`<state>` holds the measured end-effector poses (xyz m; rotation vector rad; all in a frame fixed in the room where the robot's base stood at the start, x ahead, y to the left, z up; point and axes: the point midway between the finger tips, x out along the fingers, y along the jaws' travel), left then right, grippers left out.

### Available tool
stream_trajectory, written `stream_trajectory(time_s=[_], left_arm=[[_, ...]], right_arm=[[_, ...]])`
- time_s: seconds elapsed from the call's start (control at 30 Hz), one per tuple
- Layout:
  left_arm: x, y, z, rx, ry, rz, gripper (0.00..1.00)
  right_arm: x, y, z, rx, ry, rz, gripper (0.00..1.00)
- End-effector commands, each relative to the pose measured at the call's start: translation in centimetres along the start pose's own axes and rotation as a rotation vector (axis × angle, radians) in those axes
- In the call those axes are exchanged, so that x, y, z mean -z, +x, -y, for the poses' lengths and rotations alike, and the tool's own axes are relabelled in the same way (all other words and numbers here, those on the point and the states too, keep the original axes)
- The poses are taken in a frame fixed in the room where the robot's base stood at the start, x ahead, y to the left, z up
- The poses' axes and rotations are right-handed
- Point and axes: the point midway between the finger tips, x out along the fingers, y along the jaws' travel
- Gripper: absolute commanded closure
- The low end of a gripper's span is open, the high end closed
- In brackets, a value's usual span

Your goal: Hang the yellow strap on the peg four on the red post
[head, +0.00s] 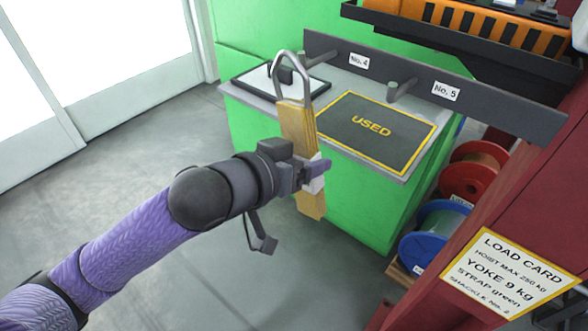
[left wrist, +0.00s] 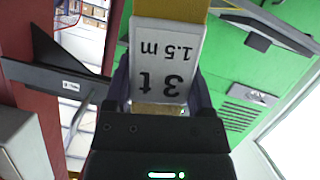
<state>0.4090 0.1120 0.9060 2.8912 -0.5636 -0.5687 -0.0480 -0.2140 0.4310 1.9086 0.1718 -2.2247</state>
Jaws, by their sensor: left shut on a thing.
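The yellow strap (head: 298,135) hangs upright with a grey metal loop (head: 307,78) at its top. My left gripper (head: 313,174) is shut on the strap at its white tag, which reads "3 t 1.5 m" in the left wrist view (left wrist: 165,60). A dark bar (head: 430,75) on the red post (head: 545,185) carries labelled pegs. I cannot tell whether the peg is inside the loop. My right gripper is not in view.
The peg by No. 5 (head: 402,90) is bare. Below the bar is a green cabinet (head: 350,205) with a mat marked "USED" (head: 372,127) and a black-framed tray (head: 258,80). Cable reels (head: 470,180) stand at right. The floor at left is clear.

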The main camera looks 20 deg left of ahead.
Motion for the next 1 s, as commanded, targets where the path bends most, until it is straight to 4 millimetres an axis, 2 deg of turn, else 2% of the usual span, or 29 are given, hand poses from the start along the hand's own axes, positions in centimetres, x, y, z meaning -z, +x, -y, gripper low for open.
stream_trajectory(time_s=[0.7, 1.0], left_arm=[[1.4, 5.9, 0.1, -0.002, 0.0, -0.001, 1.0], [0.8, 7.3, 0.3, -0.001, -0.001, -0.001, 1.0]], right_arm=[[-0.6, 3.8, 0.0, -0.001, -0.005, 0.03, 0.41], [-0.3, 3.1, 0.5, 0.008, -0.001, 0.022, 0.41]])
